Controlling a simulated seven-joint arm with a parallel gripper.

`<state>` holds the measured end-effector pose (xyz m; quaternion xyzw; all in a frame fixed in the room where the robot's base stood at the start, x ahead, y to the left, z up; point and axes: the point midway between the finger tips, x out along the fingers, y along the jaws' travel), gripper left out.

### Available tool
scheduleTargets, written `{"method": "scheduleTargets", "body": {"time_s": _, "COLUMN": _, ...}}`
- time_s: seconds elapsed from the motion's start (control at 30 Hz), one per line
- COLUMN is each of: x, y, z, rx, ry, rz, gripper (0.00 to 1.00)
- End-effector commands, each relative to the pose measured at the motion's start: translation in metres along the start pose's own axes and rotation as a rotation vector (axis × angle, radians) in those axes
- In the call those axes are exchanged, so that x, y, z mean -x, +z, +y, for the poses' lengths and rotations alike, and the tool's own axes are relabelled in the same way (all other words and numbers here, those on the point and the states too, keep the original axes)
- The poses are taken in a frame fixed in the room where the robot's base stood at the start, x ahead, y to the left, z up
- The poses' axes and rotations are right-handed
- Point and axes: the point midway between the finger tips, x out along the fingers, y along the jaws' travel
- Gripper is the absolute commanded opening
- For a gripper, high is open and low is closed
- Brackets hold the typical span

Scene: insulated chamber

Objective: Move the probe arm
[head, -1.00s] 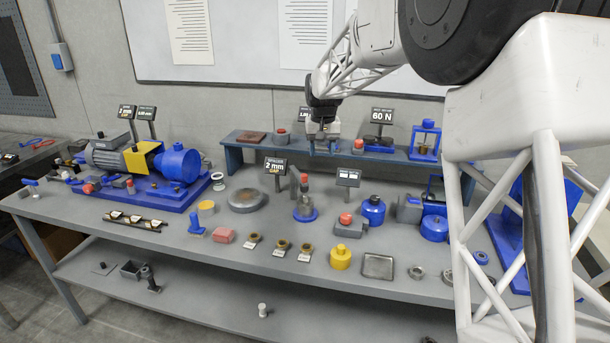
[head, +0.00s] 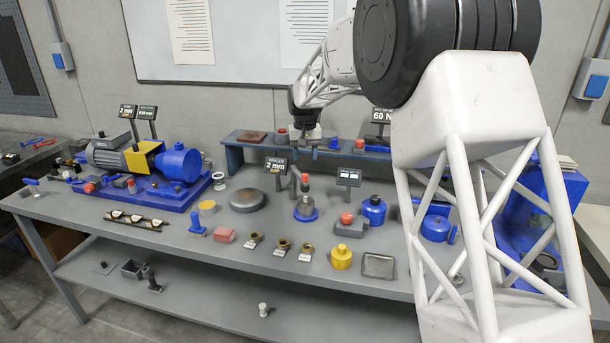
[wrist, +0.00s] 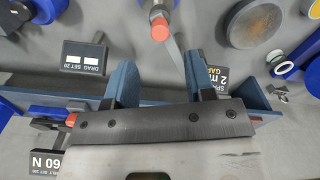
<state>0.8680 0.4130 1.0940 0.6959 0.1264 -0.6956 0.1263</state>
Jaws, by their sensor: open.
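A small stand with a blue round base (head: 306,213) and a red-topped post (head: 305,180) is on the bench in front of the shelf. A thin grey arm (head: 294,182) shows beside the post; I cannot tell for sure that it is the probe arm. In the wrist view a red-orange tip (wrist: 160,30) and a thin grey bar (wrist: 174,58) show beyond my gripper (wrist: 160,80).
A blue-grey shelf (head: 233,155) runs along the back. The 2 mm sign (head: 275,167) and drag sign (head: 348,177) flank the stand. A grey disc (head: 248,200) lies left; a blue pot (head: 374,210) and red-knobbed block (head: 347,224) stand right. My arm hides the bench's right part.

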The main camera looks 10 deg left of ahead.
Motion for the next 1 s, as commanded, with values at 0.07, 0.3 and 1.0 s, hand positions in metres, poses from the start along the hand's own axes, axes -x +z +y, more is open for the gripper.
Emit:
{"method": "scheduleTargets", "body": {"time_s": 0.07, "x": -0.006, "y": 0.000, "z": 0.000, "rx": 0.000, "ry": 0.000, "rz": -0.001, "gripper": 0.50}}
{"method": "scheduleTargets", "body": {"time_s": 0.3, "x": -0.031, "y": 0.000, "z": 0.000, "rx": 0.000, "ry": 0.000, "rz": -0.002, "gripper": 0.50}}
{"method": "scheduleTargets", "body": {"time_s": 1.0, "x": -0.074, "y": 0.000, "z": 0.000, "rx": 0.000, "ry": 0.000, "rz": 0.000, "gripper": 0.50}}
